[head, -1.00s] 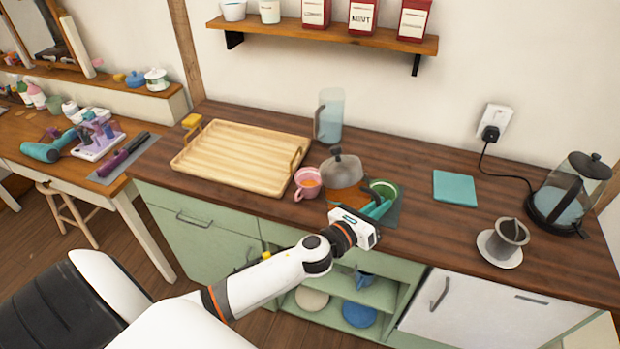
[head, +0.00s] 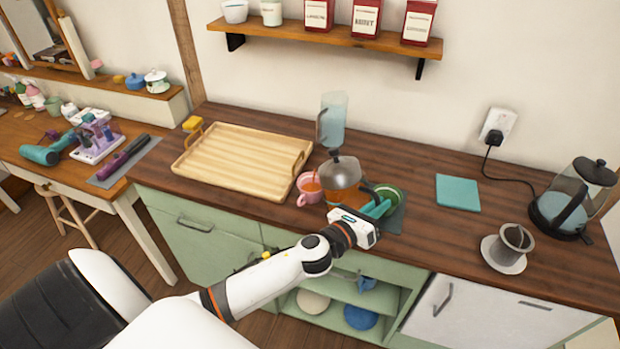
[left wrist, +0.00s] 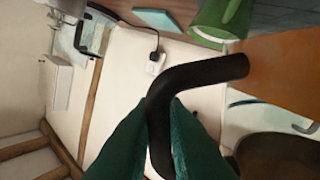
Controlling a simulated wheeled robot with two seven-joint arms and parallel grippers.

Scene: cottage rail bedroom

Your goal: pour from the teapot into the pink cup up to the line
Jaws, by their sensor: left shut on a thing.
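The glass teapot (head: 342,178), with amber tea and a grey lid, is above the counter, just right of the pink cup. My left gripper (head: 378,208) is shut on its black handle, which shows between the green fingers in the left wrist view (left wrist: 195,75). Amber tea fills the right edge of that view. The pink cup (head: 304,198) stands upright on the counter with orange-brown liquid in it. The teapot's left side is at the cup's rim; I cannot tell whether they touch or whether tea is flowing. The line is too small to see. My right gripper is out of view.
A green cup (head: 392,194) stands close behind my left gripper. A wooden tray (head: 240,160) lies left of the pink cup, and a blue-tinted pitcher (head: 331,118) stands behind the teapot. A teal mat (head: 457,192) lies right, with clear counter around it.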

